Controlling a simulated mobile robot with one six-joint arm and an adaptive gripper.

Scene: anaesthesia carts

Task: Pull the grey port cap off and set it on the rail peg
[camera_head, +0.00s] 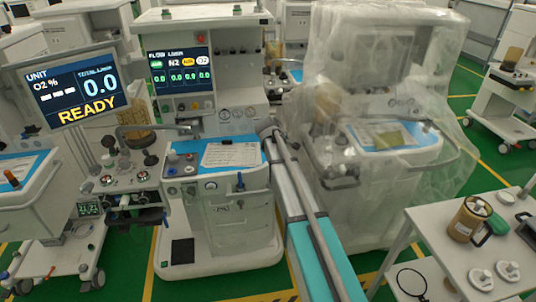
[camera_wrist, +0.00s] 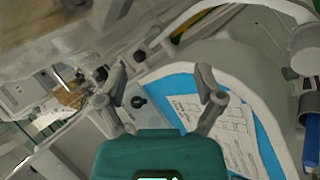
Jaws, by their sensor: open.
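My gripper (camera_wrist: 162,86) is open and empty in the wrist view, its two dark fingers spread above a blue work surface (camera_wrist: 262,150). A dark round knob (camera_wrist: 138,102) shows between the fingers, on or beside that surface; I cannot tell how far below it is. I cannot pick out the grey port cap or the rail peg for certain in either view.
A clipboard sheet (camera_head: 232,154) lies on the machine's blue top. A plastic-draped machine (camera_head: 385,190) stands close to the right of my arm. A READY screen (camera_head: 73,88) is at the left. A side table (camera_head: 455,270) with a brown canister (camera_head: 468,220) stands at lower right.

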